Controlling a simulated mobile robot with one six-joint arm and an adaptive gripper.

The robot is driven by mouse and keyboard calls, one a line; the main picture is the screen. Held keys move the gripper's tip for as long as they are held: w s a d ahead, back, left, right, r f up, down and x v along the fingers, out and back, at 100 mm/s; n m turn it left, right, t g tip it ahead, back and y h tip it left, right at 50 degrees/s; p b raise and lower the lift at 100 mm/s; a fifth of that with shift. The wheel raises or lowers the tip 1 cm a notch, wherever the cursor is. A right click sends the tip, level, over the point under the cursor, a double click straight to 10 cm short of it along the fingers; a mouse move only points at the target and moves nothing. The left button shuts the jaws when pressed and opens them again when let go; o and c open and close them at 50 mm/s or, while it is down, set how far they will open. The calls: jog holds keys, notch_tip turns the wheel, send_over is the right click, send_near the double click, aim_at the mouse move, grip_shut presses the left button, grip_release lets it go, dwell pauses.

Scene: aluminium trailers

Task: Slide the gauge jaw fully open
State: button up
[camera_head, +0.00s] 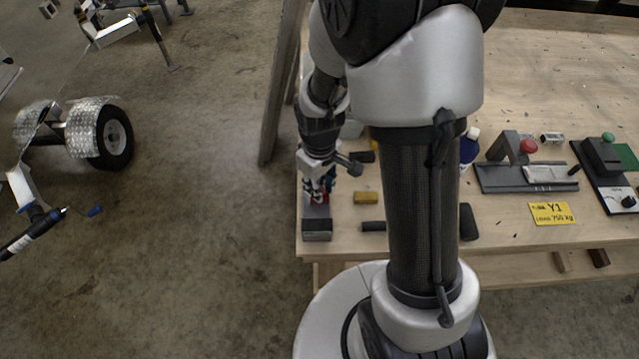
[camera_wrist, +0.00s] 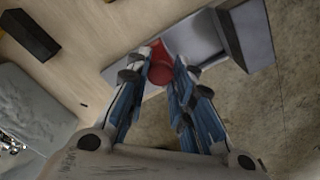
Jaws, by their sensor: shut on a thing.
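The gauge is a grey metal rail with a dark end block (camera_head: 317,229) at the table's left front corner. In the wrist view its pale rail (camera_wrist: 190,32) runs across the top, with the grey block (camera_wrist: 245,32) at the right end. A red knob (camera_wrist: 160,66), seemingly part of the sliding jaw, sits between my fingertips. My gripper (camera_head: 320,190) points down at the gauge, and in the wrist view (camera_wrist: 158,72) its blue-grey fingers are shut on the knob. The jaw below the knob is mostly hidden, so its exact opening cannot be told.
A yellow block (camera_head: 366,198) and a dark cylinder (camera_head: 373,226) lie right of the gauge.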

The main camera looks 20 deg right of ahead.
grip_shut()
jog(key=shift+w+d, duration=0.3)
jog(key=shift+w, duration=0.65)
jog(key=shift+w+d, duration=0.3)
jog(key=shift+w, duration=0.65)
jog(key=o, duration=0.7)
grip_release()
notch_tip(320, 180, up, 12)
